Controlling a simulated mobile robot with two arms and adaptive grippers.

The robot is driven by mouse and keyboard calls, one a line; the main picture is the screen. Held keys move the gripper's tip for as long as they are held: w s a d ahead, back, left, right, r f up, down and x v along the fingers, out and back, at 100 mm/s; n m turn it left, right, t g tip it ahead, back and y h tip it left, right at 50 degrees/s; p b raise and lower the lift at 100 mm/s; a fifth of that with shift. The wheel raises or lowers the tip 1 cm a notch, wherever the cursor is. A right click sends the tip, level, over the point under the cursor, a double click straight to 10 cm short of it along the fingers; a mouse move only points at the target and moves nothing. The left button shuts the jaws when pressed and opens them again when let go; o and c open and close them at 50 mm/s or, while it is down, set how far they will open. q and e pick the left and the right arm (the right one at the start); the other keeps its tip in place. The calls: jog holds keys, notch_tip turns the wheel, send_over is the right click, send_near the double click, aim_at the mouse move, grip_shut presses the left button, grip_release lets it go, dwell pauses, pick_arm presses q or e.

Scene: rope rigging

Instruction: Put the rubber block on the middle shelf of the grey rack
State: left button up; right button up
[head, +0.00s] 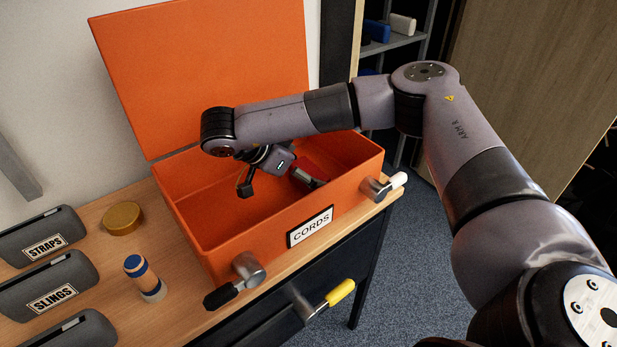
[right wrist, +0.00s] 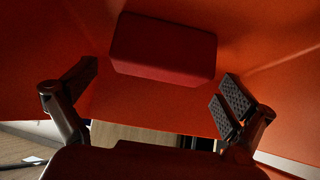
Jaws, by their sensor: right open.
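The rubber block, a dark red brick shape, lies inside the orange box (head: 205,215); it shows in the right wrist view (right wrist: 162,48), and a red part shows in the head view (head: 312,168). My right gripper (head: 279,187) reaches down into the box, open and empty. In the right wrist view its fingers (right wrist: 157,88) stand apart, with the block ahead between them, not held. The grey rack (head: 392,43) stands at the back, partly hidden by my right arm; I cannot tell which visible shelf is the middle one. My left gripper is out of view.
The box's lid (head: 205,70) stands open against the wall. A blue-banded cylinder (head: 146,278), a round yellow-brown tin (head: 123,218) and several grey cases (head: 42,237) are left of the box. Blue and white items (head: 402,24) sit on the rack.

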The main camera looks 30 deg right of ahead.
jog(key=shift+x, duration=1.05)
jog(key=shift+a, duration=0.1)
jog(key=shift+w+r, duration=0.1)
jog(key=c, duration=1.3)
jog(key=shift+c, duration=0.2)
